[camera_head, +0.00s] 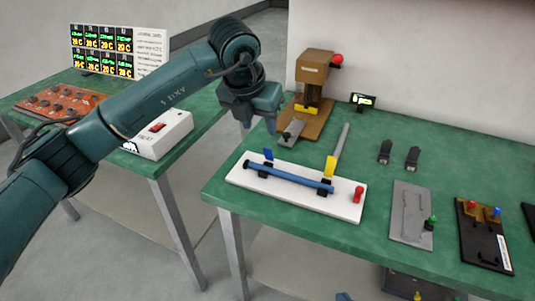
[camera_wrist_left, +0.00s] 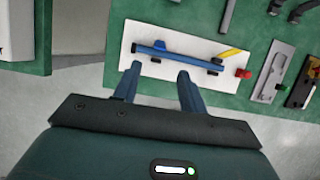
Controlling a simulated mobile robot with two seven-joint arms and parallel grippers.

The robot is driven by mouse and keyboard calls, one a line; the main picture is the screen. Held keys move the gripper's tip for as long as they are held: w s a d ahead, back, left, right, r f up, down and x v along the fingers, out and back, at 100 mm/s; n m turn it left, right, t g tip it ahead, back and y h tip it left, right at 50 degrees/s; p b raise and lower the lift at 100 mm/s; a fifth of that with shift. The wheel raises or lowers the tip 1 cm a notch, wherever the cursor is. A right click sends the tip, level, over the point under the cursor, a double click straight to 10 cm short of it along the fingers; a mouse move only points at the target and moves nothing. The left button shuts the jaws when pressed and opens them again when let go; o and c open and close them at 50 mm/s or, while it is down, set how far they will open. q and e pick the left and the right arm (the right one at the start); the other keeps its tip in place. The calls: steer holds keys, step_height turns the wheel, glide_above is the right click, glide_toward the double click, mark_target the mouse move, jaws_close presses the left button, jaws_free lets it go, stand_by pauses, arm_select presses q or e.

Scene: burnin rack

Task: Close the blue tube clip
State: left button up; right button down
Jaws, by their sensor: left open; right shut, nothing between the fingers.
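The blue tube clip (camera_head: 268,154) stands raised at the left part of a white board (camera_head: 285,190); it also shows in the left wrist view (camera_wrist_left: 161,45). A blue tube (camera_head: 290,175) lies along the board in dark holders. A yellow clip (camera_head: 330,167) stands raised near the tube's right end. My left gripper (camera_head: 258,120) is open and empty, above and behind the board in the head view. In the left wrist view its fingers (camera_wrist_left: 160,74) point towards the board's lower edge, below the blue clip. Only a small blue tip of my right gripper (camera_head: 343,297) shows at the bottom edge.
A red knob (camera_head: 358,194) sits at the board's right end. A brown press (camera_head: 312,80) stands behind, with a grey rod (camera_head: 342,138) nearby. A grey plate (camera_head: 411,212) and black fixture (camera_head: 483,235) lie to the right. A gap separates the left table (camera_head: 165,158).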

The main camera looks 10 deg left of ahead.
mark_target(267, 149)
arm_select(q)
steer(key=x, duration=1.2)
steer(key=shift+s, duration=0.1)
steer(key=shift+c, duration=0.5)
